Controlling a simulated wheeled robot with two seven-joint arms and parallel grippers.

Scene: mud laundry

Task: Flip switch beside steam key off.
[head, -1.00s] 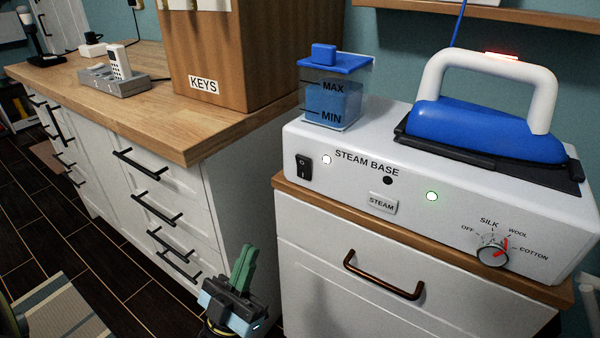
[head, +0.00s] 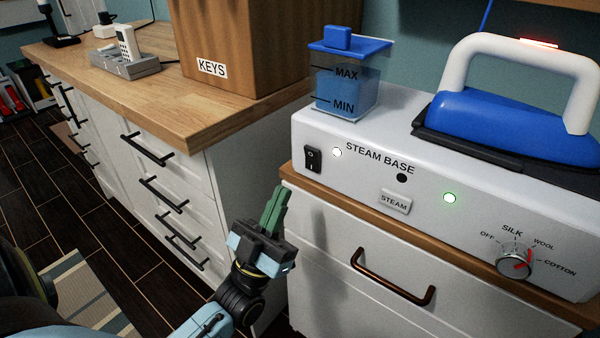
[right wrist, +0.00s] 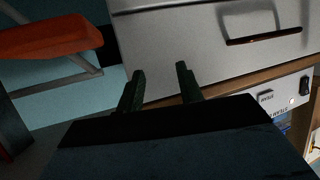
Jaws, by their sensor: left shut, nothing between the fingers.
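The steam base (head: 470,225) is a white box on a wood-topped cabinet. Its black rocker switch (head: 313,159), marked O and I, is at the left end of the front face; which side is pressed in is too small to tell. A white light (head: 337,153) glows beside it. The grey STEAM key (head: 395,203) is to the right and lower. My left gripper (head: 276,190) is shut and empty, pointing up, below and left of the switch and apart from it. My right gripper (right wrist: 159,72) has its fingers apart, empty, near the cabinet front.
A blue iron (head: 500,125) and a water tank (head: 346,90) stand on the base. A bronze drawer handle (head: 395,290) sticks out below. A wooden KEYS box (head: 240,45) stands on the left counter.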

